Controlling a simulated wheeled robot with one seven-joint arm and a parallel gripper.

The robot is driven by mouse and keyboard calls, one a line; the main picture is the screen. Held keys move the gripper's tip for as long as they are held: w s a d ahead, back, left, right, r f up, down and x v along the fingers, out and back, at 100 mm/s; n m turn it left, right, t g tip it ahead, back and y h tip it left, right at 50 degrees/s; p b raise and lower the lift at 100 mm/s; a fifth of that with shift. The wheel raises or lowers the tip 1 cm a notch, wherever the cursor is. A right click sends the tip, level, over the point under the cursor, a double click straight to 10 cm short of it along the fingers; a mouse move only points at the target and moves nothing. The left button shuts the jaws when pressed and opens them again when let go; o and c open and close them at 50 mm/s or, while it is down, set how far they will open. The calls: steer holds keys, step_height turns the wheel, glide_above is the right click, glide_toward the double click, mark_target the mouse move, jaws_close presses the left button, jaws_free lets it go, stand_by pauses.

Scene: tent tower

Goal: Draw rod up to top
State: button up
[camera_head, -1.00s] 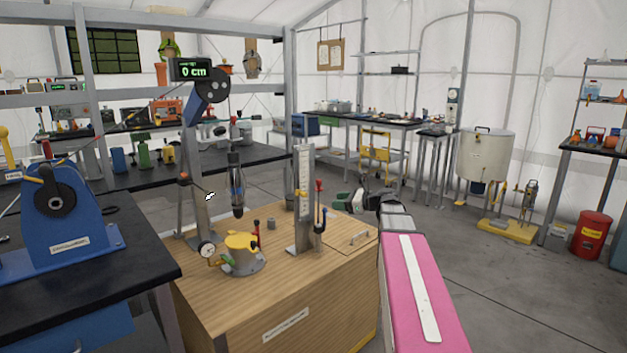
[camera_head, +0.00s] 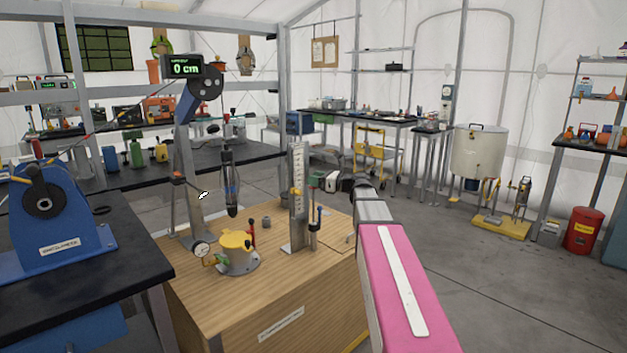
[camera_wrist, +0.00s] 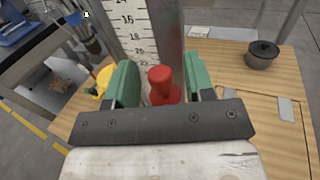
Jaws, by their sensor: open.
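A red knob (camera_wrist: 163,85) stands between my gripper's green fingers in the wrist view, with a gap on each side. It looks like the top of the rod beside the scale; its shaft below is hidden. My gripper (camera_head: 322,180) is open at the right side of the upright white scale (camera_head: 297,195). The scale also shows just beyond the fingers in the wrist view (camera_wrist: 137,35).
The wooden bench (camera_head: 270,290) carries a yellow-topped device (camera_head: 236,243) with a gauge, left of the scale.

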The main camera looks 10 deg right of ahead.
steer(key=shift+w+a, duration=0.2)
steer(key=shift+a, duration=0.2)
jaws_close()
step_height(320, 180, up, 14)
steer(key=shift+f, duration=0.25)
jaws_free()
steer(key=shift+d, duration=0.1)
glide_toward(304, 142)
steer(key=v, duration=0.4)
steer(key=shift+s+d, duration=0.2)
steer(key=shift+d, duration=0.1)
